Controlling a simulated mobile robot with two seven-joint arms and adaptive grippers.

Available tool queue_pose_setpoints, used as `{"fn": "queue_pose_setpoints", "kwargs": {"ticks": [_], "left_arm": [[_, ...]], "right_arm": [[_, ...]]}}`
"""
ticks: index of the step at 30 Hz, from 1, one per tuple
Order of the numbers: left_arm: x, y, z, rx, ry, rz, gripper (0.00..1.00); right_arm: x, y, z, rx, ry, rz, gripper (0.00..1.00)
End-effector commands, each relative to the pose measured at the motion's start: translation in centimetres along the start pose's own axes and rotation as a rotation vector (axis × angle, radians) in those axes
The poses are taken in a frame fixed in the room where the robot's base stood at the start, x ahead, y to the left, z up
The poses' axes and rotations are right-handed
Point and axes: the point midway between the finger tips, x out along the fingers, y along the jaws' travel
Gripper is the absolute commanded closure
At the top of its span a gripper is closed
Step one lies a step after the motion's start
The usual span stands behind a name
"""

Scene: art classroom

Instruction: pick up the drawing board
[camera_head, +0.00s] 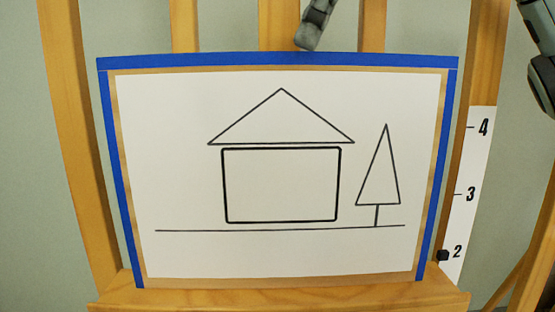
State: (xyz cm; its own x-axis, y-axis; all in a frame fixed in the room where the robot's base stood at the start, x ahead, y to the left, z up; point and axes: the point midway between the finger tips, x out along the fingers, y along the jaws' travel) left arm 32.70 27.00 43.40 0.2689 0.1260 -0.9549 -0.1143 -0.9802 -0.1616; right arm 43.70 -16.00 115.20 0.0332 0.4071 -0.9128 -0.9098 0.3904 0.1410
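The drawing board (278,60) stands on the ledge of a wooden easel, with a blue border and a brown inner margin. A white sheet (190,110) on it carries a line drawing of a house and a tree. A grey finger part of my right gripper (314,24) comes down from the top edge of the view, its tip just above or at the board's top edge. I cannot tell whether it touches the board. The rest of that gripper is out of frame, so its opening is hidden. My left gripper is not in view.
The easel's ledge (270,299) runs under the board and wooden posts rise behind it. My arm link shows at the upper right.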

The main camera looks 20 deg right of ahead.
Motion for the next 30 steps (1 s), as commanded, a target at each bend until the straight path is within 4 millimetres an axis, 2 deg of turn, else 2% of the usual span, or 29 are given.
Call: {"fn": "queue_pose_setpoints", "kwargs": {"ticks": [9,12,20,25,30], "left_arm": [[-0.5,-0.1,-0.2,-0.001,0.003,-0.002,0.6],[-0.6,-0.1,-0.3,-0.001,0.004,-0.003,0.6],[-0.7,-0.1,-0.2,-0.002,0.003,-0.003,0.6],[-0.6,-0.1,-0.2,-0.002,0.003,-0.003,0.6],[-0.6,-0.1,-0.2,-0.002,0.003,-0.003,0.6]], "right_arm": [[4.2,0.3,0.1,-0.001,0.001,-0.001,0.77],[5.1,0.3,0.1,0.001,0.001,-0.001,0.77],[5.4,0.3,0.2,0.0,-0.001,-0.001,0.77],[5.3,0.3,0.2,0.0,-0.001,-0.001,0.98],[5.3,0.3,0.2,0.001,-0.001,-0.002,1.0]]}}
